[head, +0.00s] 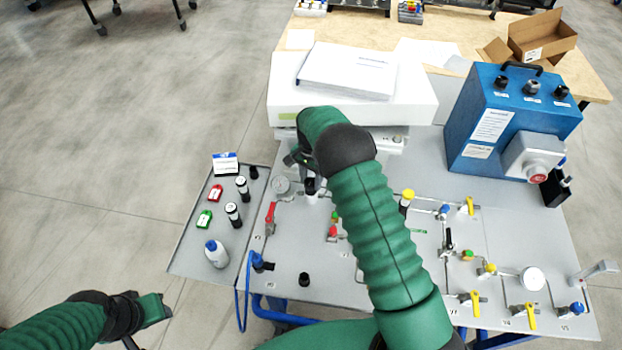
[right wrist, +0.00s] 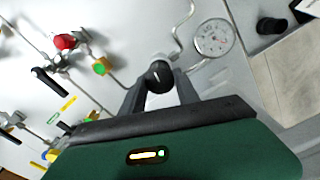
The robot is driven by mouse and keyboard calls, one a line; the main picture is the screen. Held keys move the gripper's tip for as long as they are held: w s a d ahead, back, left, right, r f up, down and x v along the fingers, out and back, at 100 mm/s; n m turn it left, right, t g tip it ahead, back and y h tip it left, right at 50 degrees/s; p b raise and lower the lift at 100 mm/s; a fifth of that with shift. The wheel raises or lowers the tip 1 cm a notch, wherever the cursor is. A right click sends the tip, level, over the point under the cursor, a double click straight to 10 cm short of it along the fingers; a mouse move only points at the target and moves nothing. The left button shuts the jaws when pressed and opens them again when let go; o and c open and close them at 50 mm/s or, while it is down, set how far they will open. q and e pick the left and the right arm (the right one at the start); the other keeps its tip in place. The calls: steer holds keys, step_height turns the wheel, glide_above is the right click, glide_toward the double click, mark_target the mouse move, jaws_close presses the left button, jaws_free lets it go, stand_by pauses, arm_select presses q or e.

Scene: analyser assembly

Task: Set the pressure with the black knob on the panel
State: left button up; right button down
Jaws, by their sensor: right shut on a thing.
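The black knob (right wrist: 158,74) sits on the grey panel (head: 340,285), at the panel's upper left part in the head view. My right gripper (right wrist: 160,82) has one finger on each side of the knob and is shut on it. In the head view my right gripper (head: 311,178) points down at the panel, and its own arm hides part of the fingers. A round white pressure gauge (right wrist: 214,38) is beside the knob, and it also shows in the head view (head: 281,185). My left gripper (head: 152,309) is at the lower left, off the panel; its jaws are unclear.
A side tray (head: 188,256) with small bottles and vials stands left of the panel. A white box (head: 285,95) with papers and a blue control box (head: 470,110) stand at the back. Red (head: 270,215) and yellow valve handles (head: 475,303) stick up. My right arm covers the panel's middle.

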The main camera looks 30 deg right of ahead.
mark_target(310, 181)
steer(key=shift+m, duration=1.6)
steer(key=shift+a, duration=0.1)
steer(key=c, duration=1.3)
jaws_free()
steer(key=o, duration=0.4)
steer(key=shift+w+f, duration=0.1)
step_height(310, 181, up, 17)
steer(key=b, duration=0.1)
